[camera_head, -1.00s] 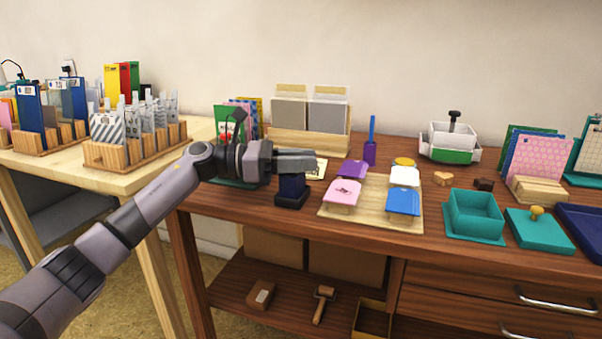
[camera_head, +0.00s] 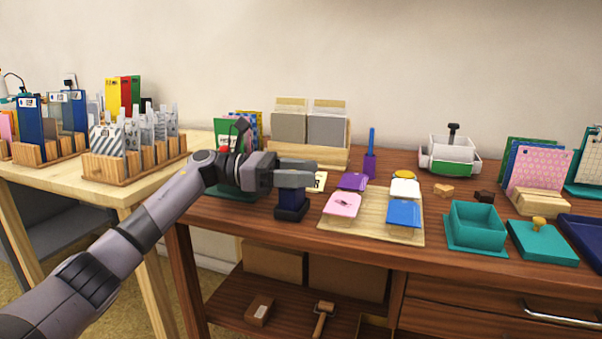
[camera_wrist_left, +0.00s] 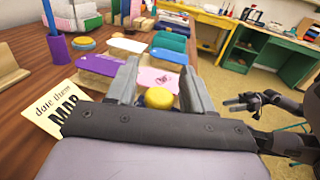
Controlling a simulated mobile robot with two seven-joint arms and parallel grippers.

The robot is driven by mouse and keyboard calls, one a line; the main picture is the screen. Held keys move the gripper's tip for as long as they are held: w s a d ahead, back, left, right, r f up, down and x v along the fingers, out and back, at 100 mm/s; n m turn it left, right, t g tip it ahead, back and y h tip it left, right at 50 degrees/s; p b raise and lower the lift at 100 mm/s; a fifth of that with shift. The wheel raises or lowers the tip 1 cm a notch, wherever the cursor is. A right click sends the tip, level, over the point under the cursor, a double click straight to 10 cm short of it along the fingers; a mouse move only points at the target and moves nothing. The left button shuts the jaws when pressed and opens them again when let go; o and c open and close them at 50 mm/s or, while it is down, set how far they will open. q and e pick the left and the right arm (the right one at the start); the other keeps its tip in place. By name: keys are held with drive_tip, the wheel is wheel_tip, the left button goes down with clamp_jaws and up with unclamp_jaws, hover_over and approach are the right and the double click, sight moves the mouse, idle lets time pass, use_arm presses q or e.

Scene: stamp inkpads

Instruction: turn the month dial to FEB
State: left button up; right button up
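The dark blue stamp (camera_head: 291,203) stands upright on its black base near the left front of the brown desk. My left gripper (camera_head: 296,173) is right over its top. In the left wrist view its fingers (camera_wrist_left: 160,88) are apart, with a round yellow knob (camera_wrist_left: 159,97) between them. I see gaps beside the knob. The dial's month lettering is hidden from both views. A cream card (camera_wrist_left: 58,108) reading "date them MAR" lies beside the stamp; part of it shows in the head view (camera_head: 318,182). My right gripper (camera_wrist_left: 238,104) is at the right of the wrist view, apparently open and empty.
A wooden board (camera_head: 370,232) with pink, purple, white and blue pads lies just right of the stamp. A purple upright holder (camera_head: 369,164) stands behind it. A wooden rack (camera_head: 300,153) with grey cards is at the back. Teal trays (camera_head: 478,225) stand farther right.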

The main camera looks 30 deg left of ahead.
use_arm(q)
drive_tip(key=v, duration=0.6)
drive_tip(key=shift+s+a+p, duration=0.15)
drive_tip(key=shift+a+p, duration=0.15)
drive_tip(key=shift+p, duration=0.1)
drive_tip(key=shift+s+a, duration=0.1)
drive_tip(key=shift+a, duration=0.1)
use_arm(e)
drive_tip(key=shift+s+d, duration=0.1)
drive_tip(key=shift+d, duration=0.2)
use_arm(q)
drive_tip(key=shift+s, duration=0.1)
use_arm(e)
drive_tip(key=shift+r, duration=0.1)
